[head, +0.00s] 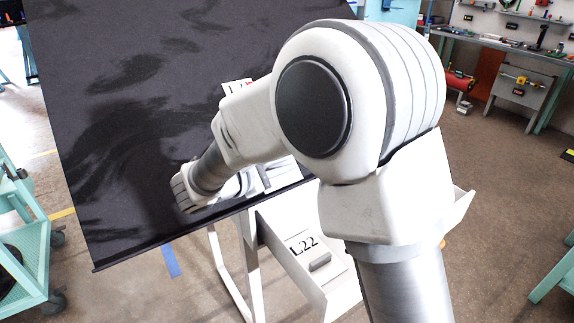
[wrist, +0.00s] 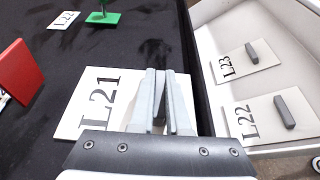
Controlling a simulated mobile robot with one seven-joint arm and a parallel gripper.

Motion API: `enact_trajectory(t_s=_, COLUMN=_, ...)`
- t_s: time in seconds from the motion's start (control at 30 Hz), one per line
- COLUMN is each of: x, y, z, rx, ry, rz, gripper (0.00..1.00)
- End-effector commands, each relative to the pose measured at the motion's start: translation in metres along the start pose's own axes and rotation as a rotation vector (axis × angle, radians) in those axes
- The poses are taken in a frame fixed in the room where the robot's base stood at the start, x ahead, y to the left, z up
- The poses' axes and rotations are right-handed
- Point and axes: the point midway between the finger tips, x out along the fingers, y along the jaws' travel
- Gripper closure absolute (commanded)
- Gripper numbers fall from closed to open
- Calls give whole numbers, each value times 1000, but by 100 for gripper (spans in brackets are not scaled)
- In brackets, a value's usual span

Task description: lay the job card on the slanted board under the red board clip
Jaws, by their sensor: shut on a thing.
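The job card L21 (wrist: 92,104) is a white card with black print, under my gripper (wrist: 160,75) in the wrist view. My gripper is shut on it; the fingers hide the gripped part. The card lies over the black slanted board (wrist: 150,25), near its edge by the tray; I cannot tell whether it touches the board. The red board clip (wrist: 18,72) stands on the board at the left, apart from the card.
A green clip (wrist: 103,18) stands on the board beside a card marked L22 (wrist: 65,20). A white tray (wrist: 205,45) beside the board holds cards L23 (wrist: 240,65) and L22 (wrist: 250,120) with grey tabs. Bare board lies between the held card and the clips.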

Motion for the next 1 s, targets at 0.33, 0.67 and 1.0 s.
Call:
enact_trajectory(t_s=0.33, x=1, y=0, z=-2, rx=1, ry=0, rz=1, gripper=100)
enact_trajectory(t_s=0.67, x=1, y=0, z=-2, rx=1, ry=0, rz=0, gripper=51)
enact_trajectory(t_s=1.0, x=-12, y=1, z=-2, rx=0, ry=3, rz=3, gripper=51)
